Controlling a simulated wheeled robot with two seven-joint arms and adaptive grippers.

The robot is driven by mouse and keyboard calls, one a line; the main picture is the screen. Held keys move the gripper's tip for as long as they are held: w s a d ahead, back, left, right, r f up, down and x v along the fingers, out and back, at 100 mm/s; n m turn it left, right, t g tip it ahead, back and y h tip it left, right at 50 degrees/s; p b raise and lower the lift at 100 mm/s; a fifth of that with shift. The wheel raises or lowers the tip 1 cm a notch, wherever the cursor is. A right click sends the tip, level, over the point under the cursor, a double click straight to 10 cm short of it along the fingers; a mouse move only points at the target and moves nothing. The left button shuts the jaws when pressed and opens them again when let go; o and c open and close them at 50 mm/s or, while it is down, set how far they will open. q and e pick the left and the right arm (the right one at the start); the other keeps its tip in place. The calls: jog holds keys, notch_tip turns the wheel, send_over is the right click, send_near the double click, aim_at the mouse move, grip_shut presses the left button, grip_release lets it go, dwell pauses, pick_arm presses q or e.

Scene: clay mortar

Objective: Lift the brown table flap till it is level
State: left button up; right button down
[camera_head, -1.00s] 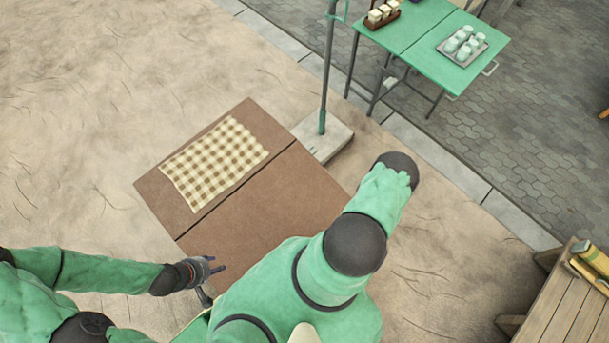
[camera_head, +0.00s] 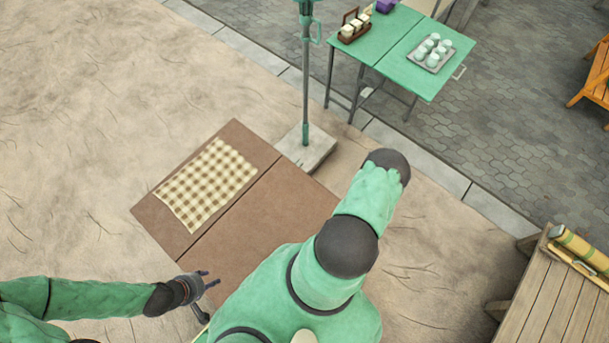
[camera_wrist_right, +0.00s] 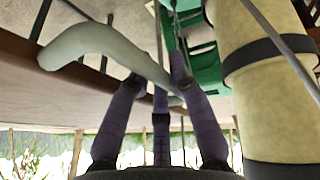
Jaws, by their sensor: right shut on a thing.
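The brown table (camera_head: 155,212) has a checked cloth on its far-left part. A dark seam parts it from the plain brown flap (camera_head: 265,220) on the near right. From above, the flap looks roughly in line with the top; its exact tilt cannot be told. My right arm covers its near right corner and hides the right gripper there. In the right wrist view my right gripper (camera_wrist_right: 163,85) is shut on a pale grey-green curved handle (camera_wrist_right: 90,42), beside a brown panel (camera_wrist_right: 60,100). My left gripper (camera_head: 208,279) is open and empty near the flap's near-left edge.
A post on a pale base (camera_head: 306,150) stands close behind the brown table. A green table (camera_head: 385,60) with a tray of cups (camera_head: 431,53) is farther back. A wooden bench (camera_head: 560,300) is at the right. Sandy ground at the left is clear.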

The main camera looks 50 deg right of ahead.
jog(key=shift+d, duration=0.15)
jog(key=c, duration=1.1)
grip_release()
jog(key=shift+r, duration=0.15)
jog(key=v, duration=1.1)
jog(key=shift+s+d+r, duration=0.15)
jog(key=shift+r, duration=0.15)
